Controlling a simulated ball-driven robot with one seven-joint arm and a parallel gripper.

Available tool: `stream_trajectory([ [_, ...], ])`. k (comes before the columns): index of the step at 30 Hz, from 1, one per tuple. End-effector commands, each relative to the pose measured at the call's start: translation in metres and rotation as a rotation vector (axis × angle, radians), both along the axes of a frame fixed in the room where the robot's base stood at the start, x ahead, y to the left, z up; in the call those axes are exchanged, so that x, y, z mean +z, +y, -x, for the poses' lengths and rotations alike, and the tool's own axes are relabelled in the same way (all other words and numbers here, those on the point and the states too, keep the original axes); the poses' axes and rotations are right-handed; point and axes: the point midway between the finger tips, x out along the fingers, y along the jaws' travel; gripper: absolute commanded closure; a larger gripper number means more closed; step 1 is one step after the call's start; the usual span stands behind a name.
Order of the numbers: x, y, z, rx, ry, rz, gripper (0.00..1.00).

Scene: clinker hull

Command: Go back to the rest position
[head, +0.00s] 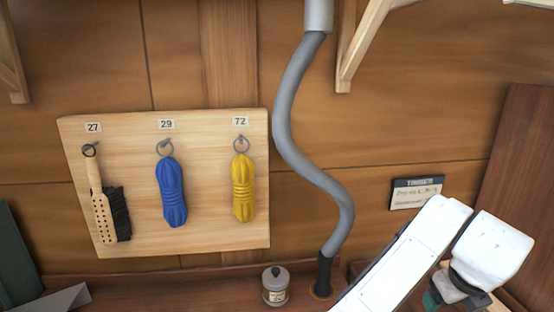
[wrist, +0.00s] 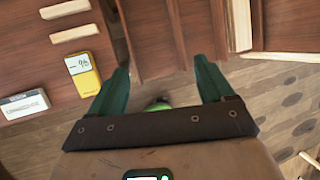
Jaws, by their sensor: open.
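My gripper (wrist: 163,68) shows in the wrist view with its two green fingers spread wide apart. It is open, and nothing is held between the fingertips. A small bright green thing (wrist: 158,106) shows low between the fingers, partly hidden by the dark gripper bar; I cannot tell what it is. In the head view my white arm reaches in at the lower right, and its far end is cut off or hidden.
A board (head: 205,240) on the wall holds a brush (head: 107,205), a blue bundle (head: 172,192) and a yellow bundle (head: 243,188). A grey hose (head: 290,110) hangs beside it. A lidded jar (head: 275,286) stands below. A yellow device (wrist: 84,74) lies left of my gripper.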

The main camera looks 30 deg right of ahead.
Motion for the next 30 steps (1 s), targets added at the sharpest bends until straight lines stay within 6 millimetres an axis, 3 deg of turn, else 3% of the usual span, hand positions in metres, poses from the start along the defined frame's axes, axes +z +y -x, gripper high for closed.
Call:
stream_trajectory([
  [5, 0.008, -0.016, -0.002, 0.235, 0.114, 0.157, 0.19],
  [9, 0.012, -0.023, -0.012, 0.533, 0.272, 0.317, 0.19],
  [16, -0.009, -0.007, -0.035, 1.143, 0.593, 0.533, 0.19],
  [23, -0.071, 0.042, -0.043, 1.814, 0.873, 0.635, 0.19],
  [26, -0.109, 0.073, -0.035, 2.127, 0.952, 0.648, 0.19],
  [30, -0.164, 0.125, -0.009, 2.572, 0.985, 0.645, 0.19],
])
